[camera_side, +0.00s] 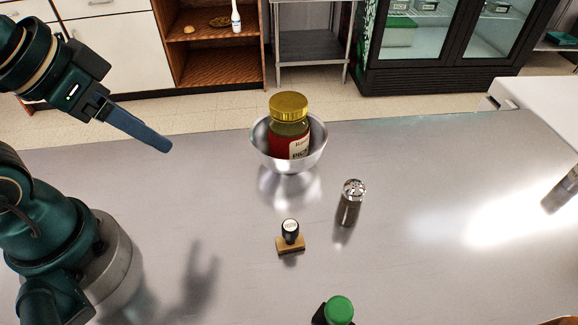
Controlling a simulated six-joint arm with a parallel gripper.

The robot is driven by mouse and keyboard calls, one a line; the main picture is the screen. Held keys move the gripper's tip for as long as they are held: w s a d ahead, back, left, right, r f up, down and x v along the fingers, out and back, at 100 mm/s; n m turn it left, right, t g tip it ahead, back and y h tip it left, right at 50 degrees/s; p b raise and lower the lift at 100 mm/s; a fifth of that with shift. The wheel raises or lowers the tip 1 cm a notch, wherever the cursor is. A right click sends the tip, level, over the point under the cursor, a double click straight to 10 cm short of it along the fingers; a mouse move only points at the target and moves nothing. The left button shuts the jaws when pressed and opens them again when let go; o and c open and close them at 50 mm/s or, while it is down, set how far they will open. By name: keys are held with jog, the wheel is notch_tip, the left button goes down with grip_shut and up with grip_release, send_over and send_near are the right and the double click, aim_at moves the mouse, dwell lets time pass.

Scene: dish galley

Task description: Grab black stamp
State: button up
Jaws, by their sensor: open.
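The black stamp (290,236) stands upright on the metal counter, with a dark round knob, a pale top and a tan rectangular base. My gripper (150,138) is at the upper left, well above the counter and far from the stamp. It is open and empty; only one blue-grey finger shows clearly, and the other is hidden from this side.
A metal bowl (262,146) holding a gold-lidded jar (288,122) stands behind the stamp. A metal shaker (350,205) is close at its right. A green-capped bottle (338,310) is at the front edge. The counter (440,210) is mostly clear to the right.

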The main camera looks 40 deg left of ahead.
jog(key=w+a+r+t+y, duration=0.35)
jog(key=w+r+t, duration=0.25)
jog(key=w+r, duration=0.5)
jog(key=w+d+m+t+h, duration=0.2)
jog(key=w, duration=0.1)
jog(key=m+g+h, duration=0.9)
jog(key=m+h, duration=0.3)
jog(key=h, duration=0.2)
send_over(278, 238)
notch_tip(278, 238, down, 6)
jog(key=shift+n+y, duration=0.3)
jog(key=shift+y, duration=0.05)
notch_tip(278, 238, down, 17)
jog(key=shift+f, duration=0.15)
jog(key=shift+x, duration=2.6)
